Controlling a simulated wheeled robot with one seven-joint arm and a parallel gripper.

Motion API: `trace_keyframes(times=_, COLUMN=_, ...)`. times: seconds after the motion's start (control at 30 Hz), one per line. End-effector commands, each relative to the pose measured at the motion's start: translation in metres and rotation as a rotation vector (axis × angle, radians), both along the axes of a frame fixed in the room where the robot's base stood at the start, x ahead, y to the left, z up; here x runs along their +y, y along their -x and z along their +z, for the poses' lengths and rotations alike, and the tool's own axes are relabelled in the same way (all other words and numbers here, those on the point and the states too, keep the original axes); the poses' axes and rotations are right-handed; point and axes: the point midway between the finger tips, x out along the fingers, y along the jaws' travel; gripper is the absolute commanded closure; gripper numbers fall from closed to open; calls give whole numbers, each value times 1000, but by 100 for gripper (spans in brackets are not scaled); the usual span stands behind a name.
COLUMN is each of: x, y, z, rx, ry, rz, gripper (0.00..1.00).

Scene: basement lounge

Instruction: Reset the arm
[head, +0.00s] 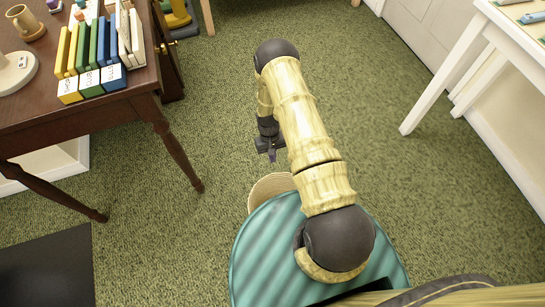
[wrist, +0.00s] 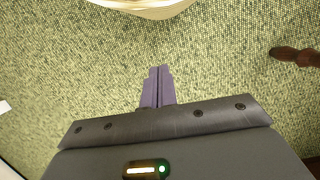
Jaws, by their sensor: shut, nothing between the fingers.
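My gripper (head: 272,154) hangs pointing down over the green carpet in the head view, at the end of my bent arm. In the wrist view, the two purple-grey fingers of my gripper (wrist: 158,74) lie side by side, touching, with nothing between them. Only carpet shows below the fingertips. The gripper is in open space, apart from the furniture.
A dark wooden table (head: 130,100) stands at the left with several books (head: 98,45) and a mug (head: 25,22). A white table (head: 480,45) is at the right. A dark mat (head: 47,266) lies lower left. Carpet (head: 400,170) between them is clear.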

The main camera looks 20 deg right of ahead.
Motion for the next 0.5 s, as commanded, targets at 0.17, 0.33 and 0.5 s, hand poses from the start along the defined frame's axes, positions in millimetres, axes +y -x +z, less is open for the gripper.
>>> trace_keyframes(times=0.17, x=0, y=0, z=0, rx=-1, ry=0, rz=0, gripper=100)
trace_keyframes(times=0.33, x=0, y=-1, z=1, rx=-2, ry=0, rz=0, gripper=100)
trace_keyframes(times=0.5, x=0, y=-9, z=26, rx=-25, ry=1, rz=-1, gripper=100)
